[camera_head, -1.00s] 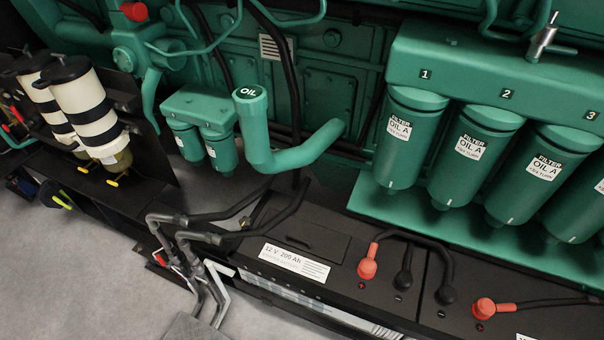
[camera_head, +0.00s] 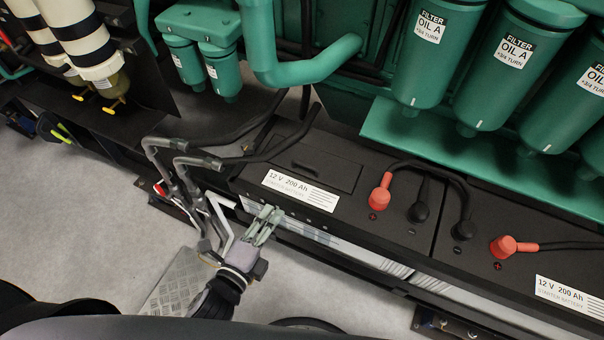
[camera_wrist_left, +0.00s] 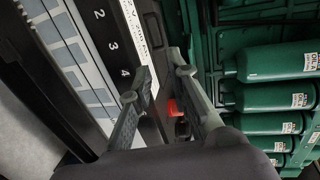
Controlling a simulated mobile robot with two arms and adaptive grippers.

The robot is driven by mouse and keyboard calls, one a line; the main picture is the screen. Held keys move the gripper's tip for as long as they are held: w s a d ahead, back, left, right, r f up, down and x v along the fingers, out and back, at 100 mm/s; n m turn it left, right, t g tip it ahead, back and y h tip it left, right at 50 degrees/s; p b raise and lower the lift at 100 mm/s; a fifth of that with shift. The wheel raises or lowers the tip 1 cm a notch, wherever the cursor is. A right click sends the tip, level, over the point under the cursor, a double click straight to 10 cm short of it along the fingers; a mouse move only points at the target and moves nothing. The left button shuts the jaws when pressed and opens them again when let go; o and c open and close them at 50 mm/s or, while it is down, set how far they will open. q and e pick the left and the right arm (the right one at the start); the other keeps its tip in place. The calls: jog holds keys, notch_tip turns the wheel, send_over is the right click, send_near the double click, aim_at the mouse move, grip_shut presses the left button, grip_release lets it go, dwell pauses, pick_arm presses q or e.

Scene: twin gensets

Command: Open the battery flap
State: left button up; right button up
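The starter battery (camera_head: 355,225) is a black box with a white "12 V 200 Ah" label (camera_head: 300,190). A flat black rectangular panel, which looks like the flap (camera_head: 335,174), lies flush in its top behind the label, with a short dark slot or grip. It looks closed. My right gripper is not in view.
Bent grey pipes (camera_head: 180,165) stand just left of my left gripper. Red terminal caps (camera_head: 380,192) and black cables sit on the battery right of the flap. Green oil filters (camera_head: 428,50) and a thick green pipe (camera_head: 300,65) overhang behind. Grey floor (camera_head: 90,235) is clear at left.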

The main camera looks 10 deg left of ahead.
aim_at(302, 178)
pick_arm(q)
jog(key=x, duration=1.1)
jog(key=p+x, duration=0.1)
jog(key=x, duration=0.5)
jog(key=shift+w+r, duration=0.25)
jog(key=shift+c, duration=0.4)
grip_shut()
